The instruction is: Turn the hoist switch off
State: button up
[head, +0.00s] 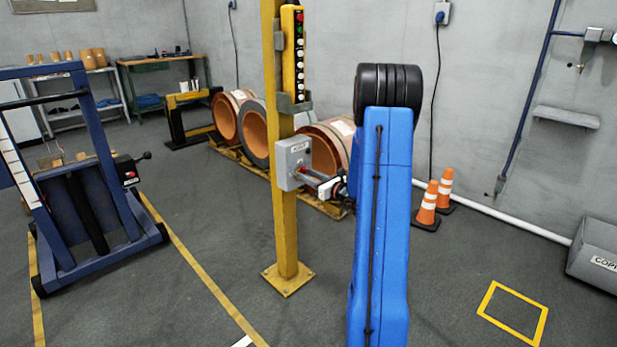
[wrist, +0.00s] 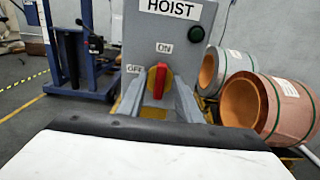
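The hoist switch box (head: 292,163) is a grey box on the yellow post. In the wrist view the box (wrist: 185,30) is labelled HOIST, with ON above the knob and OFF to its left. Its red handle (wrist: 160,82) stands upright on a yellow round plate, pointing up towards ON. My gripper (head: 309,178) reaches the box face from the right. In the wrist view the two grey fingers of my gripper (wrist: 159,98) are spread, one on each side of the handle, with gaps visible. The lower part of the plate is partly hidden.
A dark green round lamp or button (wrist: 196,34) sits at the box's upper right. The yellow post (head: 285,230) carries a button pendant (head: 293,55) above the box. Copper coils (head: 325,147) lie behind it. A blue lifting frame (head: 85,190) stands left; orange cones (head: 428,205) stand right.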

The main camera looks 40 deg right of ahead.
grip_shut()
jog(key=shift+n, duration=0.4)
jog(key=shift+a+f+n, duration=0.15)
jog(key=shift+f+n, duration=0.05)
jog(key=shift+n, duration=2.65)
jog(key=shift+a+f+n, duration=0.15)
jog(key=shift+n, duration=2.65)
jog(key=shift+a+f+n, duration=0.15)
jog(key=shift+f+n, duration=0.05)
jog(key=shift+n, duration=2.65)
jog(key=shift+s, duration=0.1)
grip_release()
